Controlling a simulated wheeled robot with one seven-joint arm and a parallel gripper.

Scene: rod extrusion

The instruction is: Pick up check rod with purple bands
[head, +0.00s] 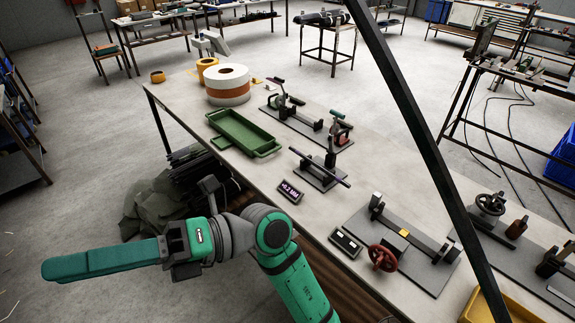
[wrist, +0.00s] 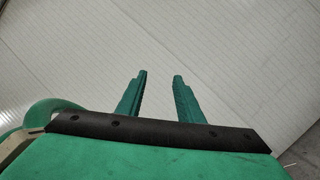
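A thin dark rod (head: 326,169) lies across a small black stand on the workbench, near the middle of the head view. It seems to have purplish parts, but it is too small for me to make out bands. My gripper (wrist: 160,75) shows two green fingers held apart with nothing between them. In the head view my green arm reaches left, off the near side of the bench and well away from the rod.
Near the rod are a small display (head: 290,192), a green tray (head: 243,131) and a clamp fixture (head: 290,113). A fixture with a red handwheel (head: 384,256) stands to the right. A large tape roll (head: 227,84) stands at the far end. A dark diagonal bar crosses the view.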

